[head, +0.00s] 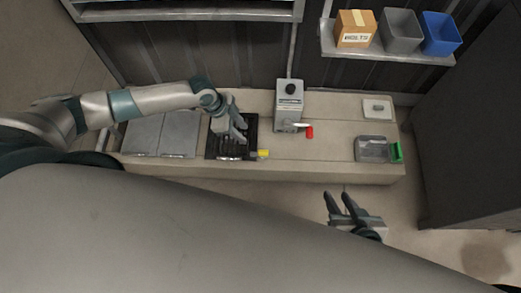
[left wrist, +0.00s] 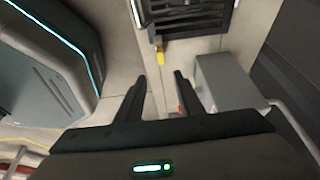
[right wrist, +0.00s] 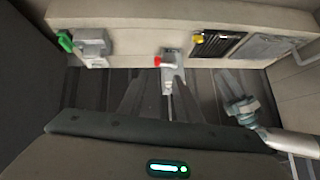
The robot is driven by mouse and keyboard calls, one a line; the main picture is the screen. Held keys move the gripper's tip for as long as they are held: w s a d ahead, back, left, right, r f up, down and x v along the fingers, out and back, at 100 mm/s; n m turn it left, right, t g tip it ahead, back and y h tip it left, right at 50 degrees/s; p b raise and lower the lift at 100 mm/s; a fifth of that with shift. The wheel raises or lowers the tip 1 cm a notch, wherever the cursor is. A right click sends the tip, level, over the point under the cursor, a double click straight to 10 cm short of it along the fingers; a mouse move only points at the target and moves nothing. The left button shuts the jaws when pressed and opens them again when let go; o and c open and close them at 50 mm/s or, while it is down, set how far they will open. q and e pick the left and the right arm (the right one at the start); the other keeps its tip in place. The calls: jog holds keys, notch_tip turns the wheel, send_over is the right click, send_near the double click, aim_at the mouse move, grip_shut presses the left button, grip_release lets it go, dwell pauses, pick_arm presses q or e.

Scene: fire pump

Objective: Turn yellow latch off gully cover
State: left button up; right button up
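The black slatted gully cover (head: 250,124) is set in the counter top. The small yellow latch (head: 263,153) sits at its front right corner. The latch also shows in the left wrist view (left wrist: 160,52) and the right wrist view (right wrist: 198,39). My left gripper (head: 242,131) hangs over the cover, to the left of and behind the latch in the head view. Its fingers (left wrist: 159,82) are apart with nothing between them, and it does not touch the latch. My right gripper (head: 341,198) is open and empty in front of the counter.
A grey pump box (head: 289,98) with a red-ended lever (head: 309,132) stands right of the cover. Grey lids (head: 161,134) lie to the left. A grey fixture with a green handle (head: 397,152) is at the right end. Shelf bins (head: 401,30) are above.

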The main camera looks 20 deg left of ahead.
aim_at(262, 151)
pick_arm(q)
jog(key=shift+f, duration=0.1)
